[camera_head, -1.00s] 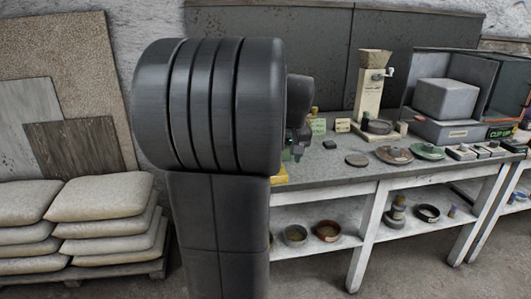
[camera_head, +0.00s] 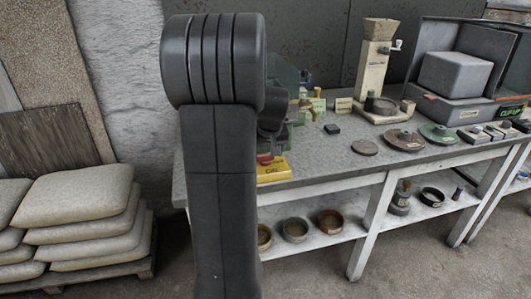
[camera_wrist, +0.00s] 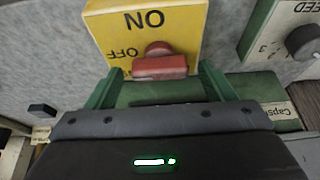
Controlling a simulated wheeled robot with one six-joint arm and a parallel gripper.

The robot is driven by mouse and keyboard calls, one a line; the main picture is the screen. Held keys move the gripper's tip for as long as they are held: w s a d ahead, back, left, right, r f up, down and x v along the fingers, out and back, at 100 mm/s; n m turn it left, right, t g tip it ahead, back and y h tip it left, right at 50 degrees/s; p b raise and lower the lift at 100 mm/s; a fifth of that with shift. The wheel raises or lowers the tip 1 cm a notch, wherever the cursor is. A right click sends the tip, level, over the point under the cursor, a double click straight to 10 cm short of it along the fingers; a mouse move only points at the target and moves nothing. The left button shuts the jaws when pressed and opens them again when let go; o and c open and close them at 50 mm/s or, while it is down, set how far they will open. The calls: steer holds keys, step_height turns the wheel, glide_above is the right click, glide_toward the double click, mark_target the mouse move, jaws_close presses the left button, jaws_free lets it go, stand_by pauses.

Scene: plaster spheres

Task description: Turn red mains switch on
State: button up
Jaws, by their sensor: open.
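The mains switch is a yellow box (camera_wrist: 145,22) with a red handle (camera_wrist: 160,66). In the wrist view its ON and OFF lettering appears upside down. The handle lies toward the picture's lower side, next to the OFF word and away from ON. My gripper (camera_wrist: 162,72) is open, with one green finger on each side of the handle; whether either touches it I cannot tell. In the head view the yellow box (camera_head: 274,170) sits at the bench's near left edge, partly behind my arm, with the red handle (camera_head: 265,158) just showing. My arm hides my gripper there.
A grey knob (camera_wrist: 303,41) on a panel marked SPEED is at the wrist view's upper right. The bench (camera_head: 330,168) also holds a hopper grinder (camera_head: 372,75), discs (camera_head: 404,140) and a grey box (camera_head: 455,75). Stacked sacks (camera_head: 85,205) stand at left.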

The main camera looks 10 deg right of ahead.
steer(key=c, duration=1)
steer(key=shift+m, duration=0.4)
steer(key=m+h, duration=0.1)
steer(key=m, duration=0.1)
steer(key=m+h, duration=0.1)
steer(key=m, duration=0.1)
steer(key=shift+a+f, duration=0.1)
steer(key=shift+a, duration=0.1)
steer(key=m+g+h+b, duration=0.1)
steer(key=m, duration=0.3)
steer(key=shift+w+m+b, duration=0.15)
steer(key=shift+m+b, duration=0.15)
steer(key=shift+b, duration=0.1)
steer(key=m, duration=0.2)
steer(key=m+g+h, duration=0.1)
steer(key=m, duration=0.1)
steer(key=shift+w+a+g+b, duration=0.1)
steer(key=shift+g+b, duration=0.2)
steer(key=shift+b, duration=0.1)
steer(key=shift+m+g+h, duration=0.4)
steer(key=shift+m+g, duration=0.4)
steer(key=shift+m, duration=1.4)
